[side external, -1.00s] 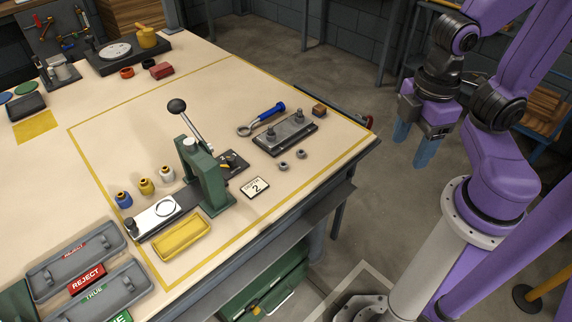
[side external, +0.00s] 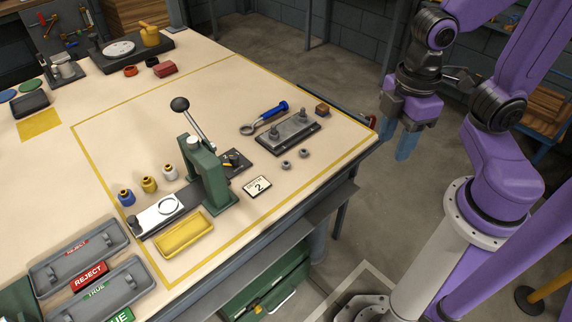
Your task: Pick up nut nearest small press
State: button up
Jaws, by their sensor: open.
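Two small grey nuts lie on the bench to the right of the small green press (side external: 205,175). The nut nearer the press (side external: 286,165) is lower left of the other nut (side external: 304,153). They are close together but apart. My gripper (side external: 396,142) hangs past the bench's right edge, over the floor, well to the right of both nuts. Its blue fingers are spread open, with nothing seen between them.
A dark plate with bolts (side external: 288,138) lies behind the nuts, beside a blue-handled wrench (side external: 265,118). A number 2 card (side external: 257,187) lies in front. A yellow tray (side external: 184,234) is by the press. Bench surface around the nuts is clear.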

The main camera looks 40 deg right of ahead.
jog(key=w+a+f+n, duration=0.1)
jog(key=w+a, duration=0.1)
jog(key=w, duration=0.5)
jog(key=w+a+f+n, duration=0.1)
jog(key=w+a, duration=0.1)
jog(key=w, duration=0.5)
jog(key=n, duration=0.3)
send_over(286, 165)
notch_tip(286, 165, down, 5)
jog(key=f, duration=1.1)
jog(key=shift+w+d, duration=0.25)
jog(key=shift+d, duration=0.1)
jog(key=shift+w+a+f, duration=0.1)
jog(key=shift+f, duration=1.4)
jog(key=shift+w+f, duration=0.1)
jog(key=shift+f, duration=1.4)
grip_shut()
